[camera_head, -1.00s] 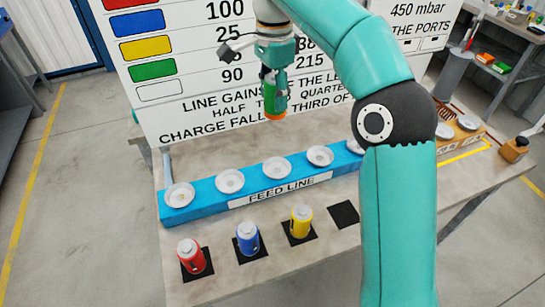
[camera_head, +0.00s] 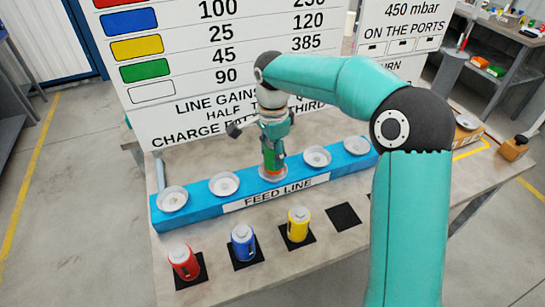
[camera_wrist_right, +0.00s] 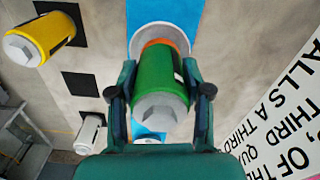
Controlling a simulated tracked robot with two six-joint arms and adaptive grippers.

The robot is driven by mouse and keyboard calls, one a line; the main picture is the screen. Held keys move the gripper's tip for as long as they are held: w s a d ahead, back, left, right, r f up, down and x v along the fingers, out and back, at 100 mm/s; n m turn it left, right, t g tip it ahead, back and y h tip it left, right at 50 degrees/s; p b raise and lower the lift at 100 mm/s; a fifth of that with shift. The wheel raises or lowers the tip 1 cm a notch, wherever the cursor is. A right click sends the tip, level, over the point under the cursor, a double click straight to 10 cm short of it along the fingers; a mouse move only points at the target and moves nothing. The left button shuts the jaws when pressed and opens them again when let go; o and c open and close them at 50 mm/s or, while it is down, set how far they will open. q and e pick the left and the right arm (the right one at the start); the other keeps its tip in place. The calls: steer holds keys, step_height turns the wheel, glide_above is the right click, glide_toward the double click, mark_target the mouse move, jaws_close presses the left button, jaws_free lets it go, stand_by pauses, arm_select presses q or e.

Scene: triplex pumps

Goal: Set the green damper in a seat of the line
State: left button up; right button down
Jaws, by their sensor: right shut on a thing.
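The green damper (camera_head: 273,160), with an orange band at its lower end, is held upright by my right gripper (camera_head: 272,148). It is over the middle seat of the blue feed line (camera_head: 192,207), its lower end at or just above the white dish (camera_head: 264,176); I cannot tell whether it is fully down. In the right wrist view, the fingers are shut on both sides of the green damper (camera_wrist_right: 160,78), and the white dish (camera_wrist_right: 138,40) shows behind its orange end. The other seats in view, such as the left end seat (camera_head: 172,199), are empty. My left gripper is not in view.
Red (camera_head: 184,262), blue (camera_head: 243,243) and yellow (camera_head: 298,225) dampers stand on black pads in front of the line. An empty black pad (camera_head: 343,216) lies right of them. A white damper (camera_wrist_right: 88,132) shows in the wrist view. A large chart board (camera_head: 230,60) stands behind.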

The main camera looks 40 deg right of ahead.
steer(key=shift+f, duration=0.7)
steer(key=c, duration=0.5)
jaws_free()
step_height(320, 180, up, 12)
steer(key=shift+p, duration=0.6)
